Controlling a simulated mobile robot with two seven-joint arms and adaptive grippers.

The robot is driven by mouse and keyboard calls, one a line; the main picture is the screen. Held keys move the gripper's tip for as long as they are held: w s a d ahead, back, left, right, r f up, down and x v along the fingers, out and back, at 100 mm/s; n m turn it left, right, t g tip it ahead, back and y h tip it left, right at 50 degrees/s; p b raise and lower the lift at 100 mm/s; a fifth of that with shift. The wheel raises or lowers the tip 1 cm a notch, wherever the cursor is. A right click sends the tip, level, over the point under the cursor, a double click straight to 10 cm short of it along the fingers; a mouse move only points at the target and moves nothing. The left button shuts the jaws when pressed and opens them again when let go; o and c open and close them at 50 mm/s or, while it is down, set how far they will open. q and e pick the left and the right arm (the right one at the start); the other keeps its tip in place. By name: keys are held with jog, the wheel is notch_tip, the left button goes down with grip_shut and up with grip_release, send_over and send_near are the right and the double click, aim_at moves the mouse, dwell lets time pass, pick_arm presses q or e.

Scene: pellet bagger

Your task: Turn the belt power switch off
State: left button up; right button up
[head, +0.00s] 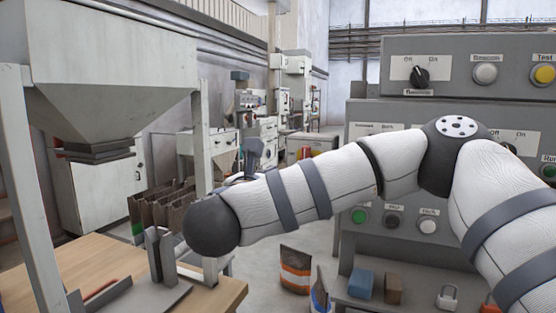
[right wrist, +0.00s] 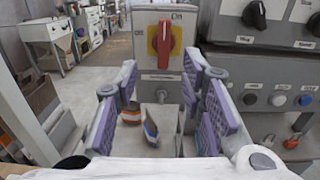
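A red rotary handle on a yellow plate (right wrist: 164,40) sits on a grey switch box (right wrist: 143,66) in the right wrist view. The handle stands upright. "On" is printed above it and a smaller mark, apparently "Off", at its left; the label below is too blurred to read. My right gripper (right wrist: 160,108) is open and empty, its purple-padded fingers below and to either side of the box, apart from the handle. My left gripper is out of view.
A grey control panel (head: 462,62) with knobs and buttons stands at the right, close to my right arm. Printed bags (head: 295,270) stand on the floor below the box. A wooden table (head: 85,268) and a hopper (head: 110,70) are at the left.

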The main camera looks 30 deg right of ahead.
jog(key=x, duration=1.2)
jog(key=shift+s+d+r+b, duration=0.2)
jog(key=shift+d+b, duration=0.1)
jog(key=shift+b, duration=0.05)
jog(key=shift+c, duration=0.3)
grip_shut()
